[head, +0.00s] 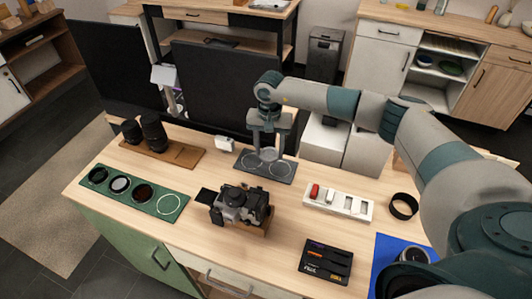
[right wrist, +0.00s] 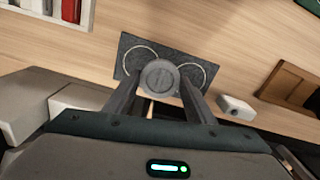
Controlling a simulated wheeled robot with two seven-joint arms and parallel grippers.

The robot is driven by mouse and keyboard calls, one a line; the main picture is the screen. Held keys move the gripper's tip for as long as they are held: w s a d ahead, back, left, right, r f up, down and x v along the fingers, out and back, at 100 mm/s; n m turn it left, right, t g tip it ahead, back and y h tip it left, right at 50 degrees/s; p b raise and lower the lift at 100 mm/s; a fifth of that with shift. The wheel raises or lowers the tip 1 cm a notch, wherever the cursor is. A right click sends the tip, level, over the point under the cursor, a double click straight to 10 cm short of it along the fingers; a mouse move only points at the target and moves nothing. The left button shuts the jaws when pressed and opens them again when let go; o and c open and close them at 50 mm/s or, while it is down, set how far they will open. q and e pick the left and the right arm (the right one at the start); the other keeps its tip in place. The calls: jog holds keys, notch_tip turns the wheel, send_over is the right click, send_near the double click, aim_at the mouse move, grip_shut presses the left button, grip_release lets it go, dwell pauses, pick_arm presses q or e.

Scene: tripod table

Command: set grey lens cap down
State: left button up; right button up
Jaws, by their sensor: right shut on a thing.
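My right gripper (head: 268,150) is shut on the grey lens cap (right wrist: 160,77), a round disc held between its two fingers. In the head view the cap shows between the fingertips, over the dark grey mat (head: 246,171). The mat (right wrist: 131,69) has two white circle outlines, and both show partly beside the cap in the right wrist view. The cap is between the two circles in that view. I cannot tell whether it touches the mat. My left gripper is not in view.
A camera (head: 240,203) stands in front of the mat. A small white box (head: 225,144) is to its left, and a white tray (head: 337,202) with a red item is to its right. A green filter tray (head: 143,208) lies at left. Black screens (head: 220,85) stand behind.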

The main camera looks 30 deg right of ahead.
aim_at(266, 152)
jog(key=shift+w+a+f, duration=0.2)
jog(key=shift+w+f, duration=0.3)
jog(key=shift+w, duration=0.25)
jog(key=shift+f+p, duration=0.2)
jog(key=shift+p, duration=0.3)
notch_tip(266, 152, down, 3)
jog(key=shift+r+p, duration=0.15)
jog(key=shift+p, duration=0.8)
jog(key=shift+f, duration=0.45)
